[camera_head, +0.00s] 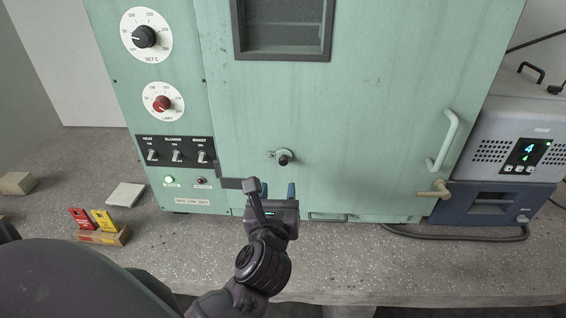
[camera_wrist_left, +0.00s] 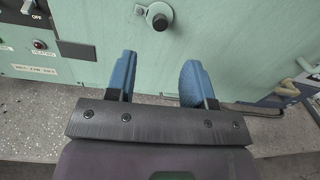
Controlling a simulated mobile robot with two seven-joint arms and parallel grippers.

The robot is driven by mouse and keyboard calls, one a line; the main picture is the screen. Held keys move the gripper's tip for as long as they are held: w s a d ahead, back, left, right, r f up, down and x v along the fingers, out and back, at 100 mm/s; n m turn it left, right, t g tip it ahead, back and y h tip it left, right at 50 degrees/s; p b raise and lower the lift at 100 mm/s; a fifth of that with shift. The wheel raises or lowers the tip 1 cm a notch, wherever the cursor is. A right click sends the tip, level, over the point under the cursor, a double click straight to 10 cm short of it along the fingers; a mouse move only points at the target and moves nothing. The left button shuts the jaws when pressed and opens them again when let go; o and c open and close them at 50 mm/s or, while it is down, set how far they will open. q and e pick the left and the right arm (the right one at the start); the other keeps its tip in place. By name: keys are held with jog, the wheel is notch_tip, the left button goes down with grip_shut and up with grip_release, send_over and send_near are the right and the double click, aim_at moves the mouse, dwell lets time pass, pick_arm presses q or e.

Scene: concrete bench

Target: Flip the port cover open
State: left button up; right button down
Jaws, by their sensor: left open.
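The port cover (camera_head: 284,157) is a small dark round piece with a pale tab on its left, on the lower front of the green oven door (camera_head: 370,120). It appears closed, though its small size makes this hard to tell. It also shows at the top of the left wrist view (camera_wrist_left: 160,18). My left gripper (camera_head: 278,190) is open and empty, with its two blue fingers pointing at the door just below the cover. In the wrist view the fingers (camera_wrist_left: 159,70) stand apart, with the cover beyond and between them. The fingers do not touch the cover. My right gripper is out of view.
Left of the door is a panel with a black dial (camera_head: 143,37), a red dial (camera_head: 162,103) and switches (camera_head: 176,155). A door handle (camera_head: 446,140) and a tan lever (camera_head: 434,190) stick out at right.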

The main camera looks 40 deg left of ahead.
aim_at(283, 163)
pick_arm(q)
jog(key=x, duration=0.8)
jog(key=shift+p, duration=0.35)
jog(key=shift+x, duration=0.75)
